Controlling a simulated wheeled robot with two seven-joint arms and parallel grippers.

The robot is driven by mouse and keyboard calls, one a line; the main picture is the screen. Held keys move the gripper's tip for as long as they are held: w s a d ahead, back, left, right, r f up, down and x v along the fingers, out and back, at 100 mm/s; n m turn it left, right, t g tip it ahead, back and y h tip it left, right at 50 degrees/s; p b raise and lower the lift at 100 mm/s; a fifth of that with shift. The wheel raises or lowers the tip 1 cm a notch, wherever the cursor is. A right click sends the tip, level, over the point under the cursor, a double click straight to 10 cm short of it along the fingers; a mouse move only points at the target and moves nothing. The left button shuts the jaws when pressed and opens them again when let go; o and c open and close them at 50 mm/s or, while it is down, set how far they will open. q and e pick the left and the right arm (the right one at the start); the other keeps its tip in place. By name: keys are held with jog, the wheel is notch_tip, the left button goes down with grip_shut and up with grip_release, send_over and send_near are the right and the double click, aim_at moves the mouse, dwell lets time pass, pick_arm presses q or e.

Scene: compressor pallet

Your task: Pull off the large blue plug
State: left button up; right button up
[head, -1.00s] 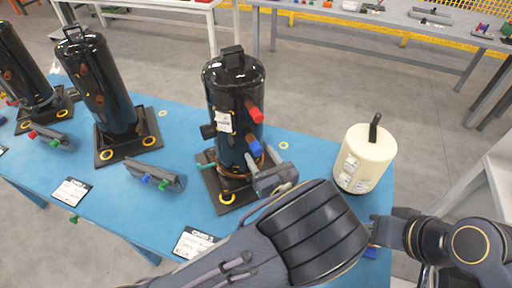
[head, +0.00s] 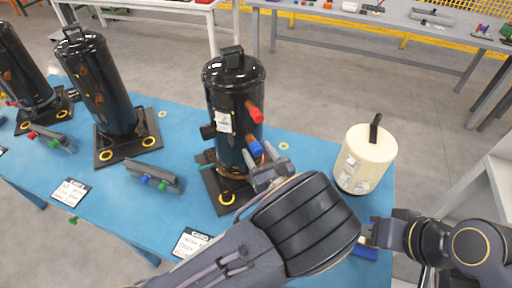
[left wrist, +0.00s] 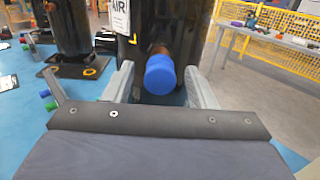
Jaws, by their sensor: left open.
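The black compressor (head: 232,90) stands upright on its base plate. The large blue plug (head: 256,149) sticks out of its lower side, below a red plug (head: 254,111). My left gripper (head: 260,158) is open right at the blue plug. In the left wrist view, the blue plug (left wrist: 160,75) lies between the two open fingers of my left gripper (left wrist: 160,90), with a gap visible on each side.
A cream tank (head: 366,160) with a black handle stands right of the compressor. More black compressors (head: 104,85) stand to the left. A grey holder (head: 154,178) with small blue and green plugs lies on the blue table (head: 190,128), near a label card (head: 190,243).

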dwell(0.7)
pick_arm(q)
grip_shut()
jog(key=shift+s+d, duration=0.15)
jog(key=shift+s, duration=0.1)
jog(key=shift+v, duration=2.75)
